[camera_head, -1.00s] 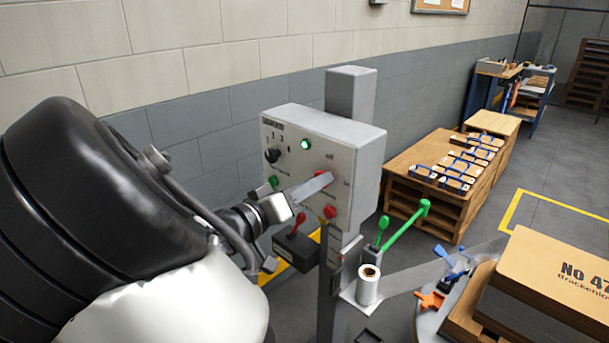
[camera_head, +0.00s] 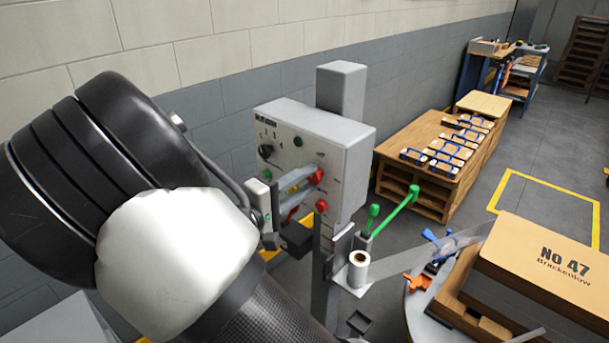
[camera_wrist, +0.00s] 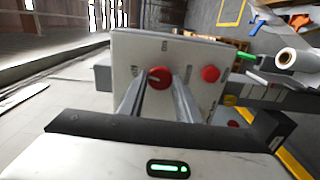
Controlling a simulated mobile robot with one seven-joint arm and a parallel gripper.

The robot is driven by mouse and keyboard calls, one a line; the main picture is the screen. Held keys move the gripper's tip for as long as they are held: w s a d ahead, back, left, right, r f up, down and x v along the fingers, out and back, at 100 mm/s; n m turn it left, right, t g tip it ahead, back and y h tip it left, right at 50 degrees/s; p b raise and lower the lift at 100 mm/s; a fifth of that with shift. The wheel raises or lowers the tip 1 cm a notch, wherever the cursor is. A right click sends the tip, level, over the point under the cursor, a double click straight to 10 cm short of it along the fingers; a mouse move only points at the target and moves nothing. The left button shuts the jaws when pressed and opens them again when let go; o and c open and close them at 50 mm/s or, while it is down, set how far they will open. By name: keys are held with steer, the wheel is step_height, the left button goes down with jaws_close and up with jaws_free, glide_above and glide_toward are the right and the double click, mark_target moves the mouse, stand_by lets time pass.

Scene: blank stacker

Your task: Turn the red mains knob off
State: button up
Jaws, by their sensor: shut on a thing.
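The red mains knob (camera_head: 317,175) is on the front of a light grey control box (camera_head: 345,150). My gripper (camera_head: 307,181) reaches it from the left, its two fingers one above the other in the head view. In the wrist view the red knob (camera_wrist: 160,77) shows between the fingertips of my gripper (camera_wrist: 162,84), which are shut on its sides. A pale pointer mark on its face points roughly left there. The green lamp (camera_head: 298,142) above looks dark.
A red button (camera_head: 321,206) sits just below the knob; it also shows in the wrist view (camera_wrist: 210,73). A black selector (camera_head: 265,151) is at the panel's left. A green lever (camera_head: 402,210) and a white roll (camera_head: 358,268) stand close at the right.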

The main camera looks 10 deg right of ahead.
steer(key=shift+n+p, duration=0.55)
steer(key=shift+n, duration=0.65)
steer(key=o, duration=1.1)
steer(key=shift+c, duration=0.2)
steer(key=v, duration=1.7)
steer(key=shift+s+a+b, duration=0.15)
steer(key=shift+b, duration=0.25)
